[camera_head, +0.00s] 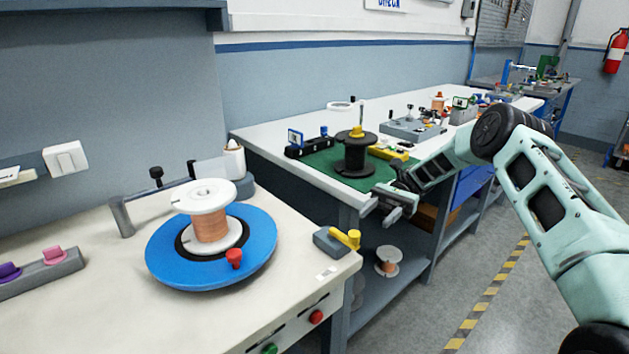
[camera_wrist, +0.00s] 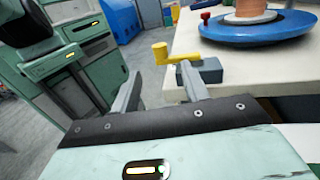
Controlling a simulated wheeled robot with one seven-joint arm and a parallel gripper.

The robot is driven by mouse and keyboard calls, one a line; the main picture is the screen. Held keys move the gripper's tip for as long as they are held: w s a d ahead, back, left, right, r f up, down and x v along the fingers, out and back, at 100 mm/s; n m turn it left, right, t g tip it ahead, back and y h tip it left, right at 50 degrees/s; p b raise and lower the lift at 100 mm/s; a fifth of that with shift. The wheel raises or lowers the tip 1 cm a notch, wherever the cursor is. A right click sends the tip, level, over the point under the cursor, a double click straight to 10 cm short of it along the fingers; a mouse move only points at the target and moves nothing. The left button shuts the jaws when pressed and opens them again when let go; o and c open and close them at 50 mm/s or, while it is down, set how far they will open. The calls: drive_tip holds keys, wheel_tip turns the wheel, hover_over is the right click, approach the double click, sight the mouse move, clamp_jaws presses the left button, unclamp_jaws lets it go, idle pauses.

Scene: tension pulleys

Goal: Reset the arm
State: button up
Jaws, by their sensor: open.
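My gripper (camera_head: 397,203) is open and empty in the head view. It is in front of the far workbench (camera_head: 272,133), near its green mat (camera_head: 345,181). In the wrist view my gripper (camera_wrist: 160,85) shows two grey fingers spread apart with nothing between them. The yellow-handled crank (camera_wrist: 160,53) shows beyond the fingers, apart from them. In the head view this yellow crank (camera_head: 345,238) sits on a grey block at the near bench's right corner.
A white spool of copper wire (camera_head: 211,229) stands on a blue turntable (camera_head: 160,262) on the near bench. A black spool (camera_head: 356,158) stands on the green mat. Another spool (camera_head: 387,261) lies on the lower shelf. Open floor (camera_head: 440,295) lies right of the benches.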

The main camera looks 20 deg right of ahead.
drive_tip(key=s+a+r+n+h, duration=0.1)
drive_tip(key=a, duration=0.2)
drive_tip(key=s+a+r+h, duration=0.1)
drive_tip(key=a, duration=0.2)
drive_tip(key=s+a+r+n+h, duration=0.1)
drive_tip(key=a+r, duration=0.1)
drive_tip(key=a, duration=0.1)
drive_tip(key=shift+n+h+p, duration=0.3)
drive_tip(key=shift+h+p, duration=0.05)
drive_tip(key=shift+h, duration=0.05)
drive_tip(key=s+a+r+n+t+h+p, duration=0.1)
drive_tip(key=s+a+r+n+t+h, duration=0.2)
drive_tip(key=s+a, duration=0.4)
drive_tip(key=s+a+r+n+t+h+p, duration=0.1)
drive_tip(key=s+a+r+n+h, duration=0.2)
drive_tip(key=s+a+n+h, duration=0.5)
drive_tip(key=s+d+n+t, duration=0.2)
drive_tip(key=s+t, duration=0.1)
drive_tip(key=s, duration=0.3)
drive_tip(key=s+d+n+t, duration=0.2)
drive_tip(key=s+n, duration=0.1)
drive_tip(key=s, duration=0.4)
drive_tip(key=shift+s+d+r+t+p, duration=0.15)
drive_tip(key=shift+d+r+t+p, duration=0.05)
drive_tip(key=shift+d+t+p, duration=0.2)
